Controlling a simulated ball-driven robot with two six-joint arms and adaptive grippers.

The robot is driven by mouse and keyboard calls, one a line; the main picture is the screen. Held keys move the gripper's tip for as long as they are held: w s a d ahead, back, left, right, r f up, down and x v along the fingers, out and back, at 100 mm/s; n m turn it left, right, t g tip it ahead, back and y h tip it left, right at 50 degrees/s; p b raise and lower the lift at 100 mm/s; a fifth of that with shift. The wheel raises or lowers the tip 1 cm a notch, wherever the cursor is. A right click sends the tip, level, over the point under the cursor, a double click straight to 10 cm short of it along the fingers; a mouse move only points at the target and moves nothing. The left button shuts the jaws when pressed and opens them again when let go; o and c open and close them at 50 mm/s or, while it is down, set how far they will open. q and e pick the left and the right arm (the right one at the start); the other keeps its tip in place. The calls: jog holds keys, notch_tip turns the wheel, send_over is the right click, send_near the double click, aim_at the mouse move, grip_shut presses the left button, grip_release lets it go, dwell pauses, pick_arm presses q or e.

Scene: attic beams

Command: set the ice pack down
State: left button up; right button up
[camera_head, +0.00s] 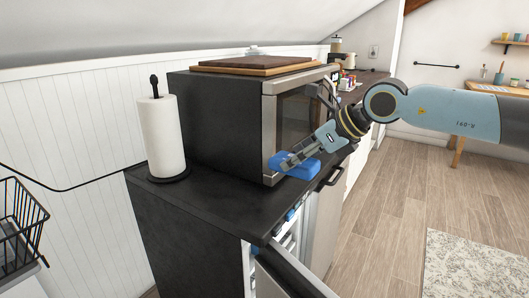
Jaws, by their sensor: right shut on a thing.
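The ice pack (305,168) is a blue block at the front of the dark countertop (222,205), just before the microwave's door side. My right gripper (287,163) reaches in from the right and is shut on the ice pack. The fingers cover part of it. I cannot tell whether the pack touches the counter or is held slightly above it. My left gripper is not in view.
A microwave (222,108) with wooden boards (255,65) on top stands behind the pack. A paper towel roll (161,135) stands at the left. An open door (290,275) is below the counter. The counter's front left is clear.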

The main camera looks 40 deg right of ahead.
jog(key=shift+f, duration=0.35)
jog(key=shift+c, duration=0.2)
jog(key=w+a+f, duration=0.2)
jog(key=w, duration=0.1)
jog(key=w+a+f+b, duration=0.1)
jog(key=w+a+f, duration=0.1)
jog(key=w, duration=0.1)
jog(key=w+a+f, duration=0.2)
jog(key=w, duration=0.1)
jog(key=shift+f, duration=0.1)
jog(key=shift+w+a+f, duration=0.15)
jog(key=shift+w+f, duration=0.05)
jog(key=shift+w, duration=0.05)
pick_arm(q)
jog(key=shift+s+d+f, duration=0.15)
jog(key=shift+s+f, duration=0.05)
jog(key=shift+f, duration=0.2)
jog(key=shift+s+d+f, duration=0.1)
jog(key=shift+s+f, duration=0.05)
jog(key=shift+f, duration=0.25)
pick_arm(e)
jog(key=shift+f, duration=2.05)
pick_arm(q)
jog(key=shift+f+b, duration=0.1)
jog(key=shift+b, duration=0.25)
pick_arm(e)
jog(key=shift+f, duration=0.1)
jog(key=o, duration=1.5)
jog(key=shift+c, duration=0.2)
